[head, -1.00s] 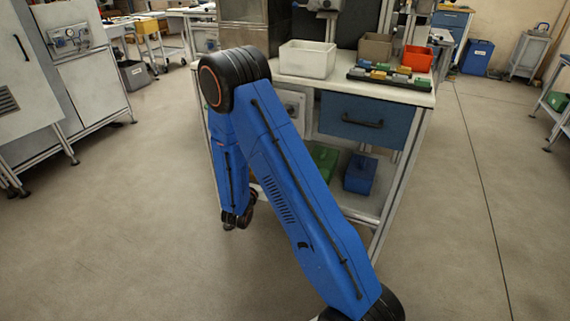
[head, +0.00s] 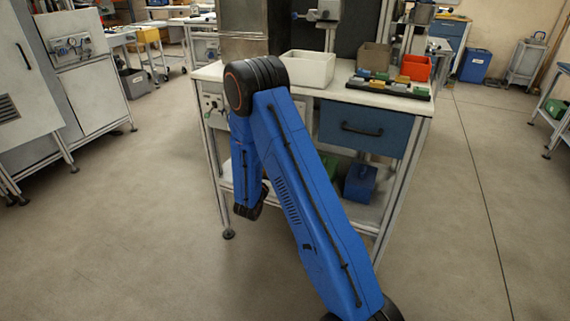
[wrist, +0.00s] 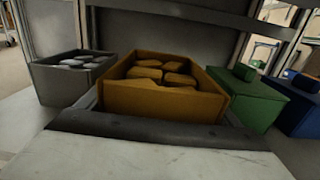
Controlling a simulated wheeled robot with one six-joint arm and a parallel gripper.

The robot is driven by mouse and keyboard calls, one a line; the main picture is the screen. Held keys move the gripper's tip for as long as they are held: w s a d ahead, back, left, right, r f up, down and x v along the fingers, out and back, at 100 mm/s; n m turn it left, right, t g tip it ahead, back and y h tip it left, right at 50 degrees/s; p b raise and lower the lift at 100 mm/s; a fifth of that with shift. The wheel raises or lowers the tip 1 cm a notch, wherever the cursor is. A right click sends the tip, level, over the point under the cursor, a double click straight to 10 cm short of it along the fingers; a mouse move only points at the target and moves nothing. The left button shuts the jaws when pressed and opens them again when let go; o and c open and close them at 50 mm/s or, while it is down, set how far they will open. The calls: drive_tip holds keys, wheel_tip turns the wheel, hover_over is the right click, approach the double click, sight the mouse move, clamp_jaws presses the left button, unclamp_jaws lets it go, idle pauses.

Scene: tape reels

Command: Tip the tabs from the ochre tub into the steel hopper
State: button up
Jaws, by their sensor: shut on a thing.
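The ochre tub (wrist: 165,101) stands upright, close in front of the wrist camera, with several ochre tabs (wrist: 163,74) in it. My gripper (wrist: 160,133) shows as a pale surface with a dark pad at the tub's near wall and is shut on the tub. Its other finger is not clearly visible. In the head view my arm reaches down at the bench's left front, and the gripper and tub are hidden there.
A grey tub (wrist: 70,80) of pale round pieces is to the left of the ochre tub. A green box (wrist: 246,98) and blue box (wrist: 297,104) are to the right. The bench top (head: 330,92) holds a white bin (head: 308,69) and an orange bin (head: 416,68).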

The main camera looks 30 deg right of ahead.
drive_tip(key=x, duration=0.7)
drive_tip(key=shift+d, duration=0.1)
drive_tip(key=x, duration=0.2)
drive_tip(key=shift+w+d, duration=0.15)
drive_tip(key=shift+d, duration=0.05)
drive_tip(key=shift+a+f, duration=0.2)
drive_tip(key=shift+f, duration=1.3)
drive_tip(key=shift+f, duration=0.15)
drive_tip(key=o, duration=1.2)
drive_tip(key=shift+f, duration=0.1)
